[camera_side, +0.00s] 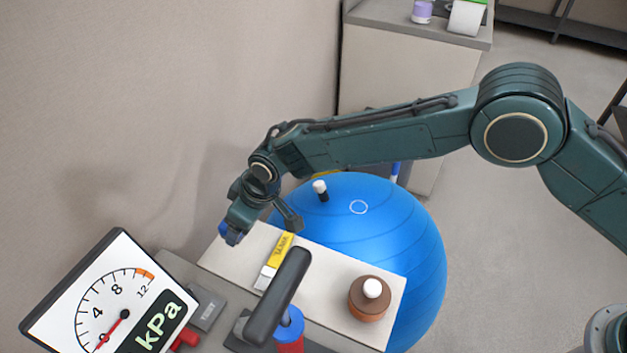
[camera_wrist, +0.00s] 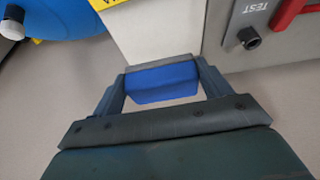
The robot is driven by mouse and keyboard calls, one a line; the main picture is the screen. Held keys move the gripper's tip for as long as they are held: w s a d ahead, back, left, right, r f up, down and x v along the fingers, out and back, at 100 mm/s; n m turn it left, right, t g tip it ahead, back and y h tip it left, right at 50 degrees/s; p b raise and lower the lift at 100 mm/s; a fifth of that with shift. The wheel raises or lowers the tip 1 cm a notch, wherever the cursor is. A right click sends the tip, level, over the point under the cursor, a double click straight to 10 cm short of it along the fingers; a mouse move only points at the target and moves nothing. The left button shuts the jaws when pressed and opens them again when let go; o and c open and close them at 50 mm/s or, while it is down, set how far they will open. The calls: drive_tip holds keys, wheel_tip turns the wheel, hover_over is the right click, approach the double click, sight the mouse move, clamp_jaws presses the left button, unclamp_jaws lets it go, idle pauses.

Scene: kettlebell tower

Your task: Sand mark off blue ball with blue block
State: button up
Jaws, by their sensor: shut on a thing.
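The large blue ball (camera_side: 405,245) stands behind a pale board. A light ring-shaped mark (camera_side: 358,207) shows on its upper side, and a black valve with a white cap (camera_side: 321,190) stands up from it to the left. My gripper (camera_side: 232,236) is at the board's left end, apart from the ball. It is shut on the blue block (camera_wrist: 162,82), which sits between the two fingers in the wrist view. The block also shows in the side view (camera_side: 231,234). The ball's edge (camera_wrist: 66,18) is at the wrist view's top left. The ball's underside is hidden.
A black-handled pump (camera_side: 276,298) and a kPa gauge (camera_side: 112,305) stand in front.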

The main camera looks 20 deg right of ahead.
drive_tip(key=shift+f, duration=0.85)
drive_tip(key=o, duration=0.9)
drive_tip(key=shift+f, duration=3.2)
drive_tip(key=c, duration=1)
drive_tip(key=shift+c, duration=0.5)
